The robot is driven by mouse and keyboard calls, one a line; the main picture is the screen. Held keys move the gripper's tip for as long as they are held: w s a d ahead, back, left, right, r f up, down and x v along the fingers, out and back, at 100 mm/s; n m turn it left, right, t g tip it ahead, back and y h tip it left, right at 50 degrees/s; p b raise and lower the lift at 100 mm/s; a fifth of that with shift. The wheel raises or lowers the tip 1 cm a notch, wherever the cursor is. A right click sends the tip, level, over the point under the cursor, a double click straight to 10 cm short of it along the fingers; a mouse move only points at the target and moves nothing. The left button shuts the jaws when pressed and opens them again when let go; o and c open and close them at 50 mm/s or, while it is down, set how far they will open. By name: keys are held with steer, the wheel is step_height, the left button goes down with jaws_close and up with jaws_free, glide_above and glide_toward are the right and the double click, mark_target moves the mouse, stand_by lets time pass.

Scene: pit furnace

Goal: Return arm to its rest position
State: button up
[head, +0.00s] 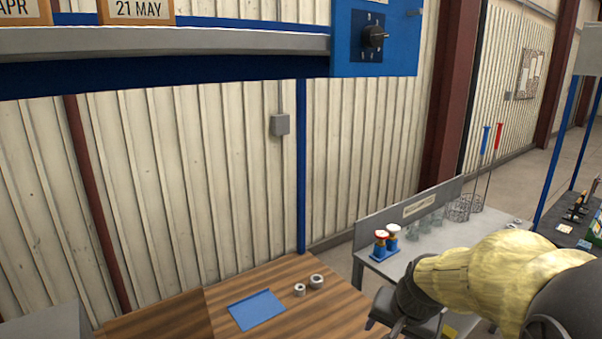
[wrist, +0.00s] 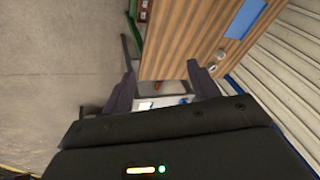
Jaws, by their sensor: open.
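My gripper (wrist: 163,78) shows in the wrist view with its two dark fingers spread apart and nothing between them. In the head view my arm, in a yellow cover, reaches in from the lower right. Its dark gripper end (head: 402,312) is low in the picture, right of the wooden table (head: 240,282). The gripper appears clear of the table, beside its right edge. The fingertips are partly hard to make out in the head view.
A blue mat (head: 257,310) and two metal rings (head: 308,285) lie on the wooden table. A grey bench (head: 398,264) behind my arm holds red-and-blue items (head: 387,240), glass beakers and wire baskets. A blue-framed shelf (head: 200,45) hangs overhead. Open floor shows in the wrist view.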

steer(key=s+a+f+n+g+h, duration=0.1)
steer(key=s+a+f+n, duration=0.1)
steer(key=s+f+n, duration=0.3)
steer(key=s+f, duration=0.2)
steer(key=s, duration=0.2)
steer(key=shift+s+f+g, duration=0.3)
steer(key=shift+s+f, duration=0.1)
steer(key=c, duration=0.5)
steer(key=shift+d, duration=0.1)
